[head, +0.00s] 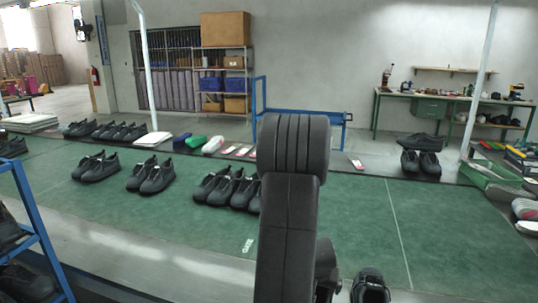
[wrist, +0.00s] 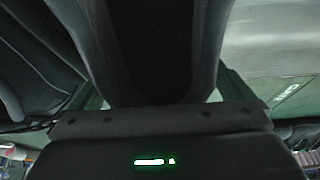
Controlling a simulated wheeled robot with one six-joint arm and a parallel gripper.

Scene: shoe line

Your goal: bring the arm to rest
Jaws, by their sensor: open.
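My arm stands folded up in the middle of the head view, its dark links hiding part of the green line behind it. In the wrist view, my gripper (wrist: 150,50) shows close up, with a dark body and a small lit green mark below. Its jaws are open. A large dark surface fills the space between its sides; I cannot make out any separate object held there.
Black shoes (head: 157,178) stand in groups on the green mat (head: 350,225). A blue rack (head: 38,225) with shoes is at the left edge. A green bin (head: 488,176) is at the right. A workbench (head: 425,97) and shelves (head: 222,85) stand behind.

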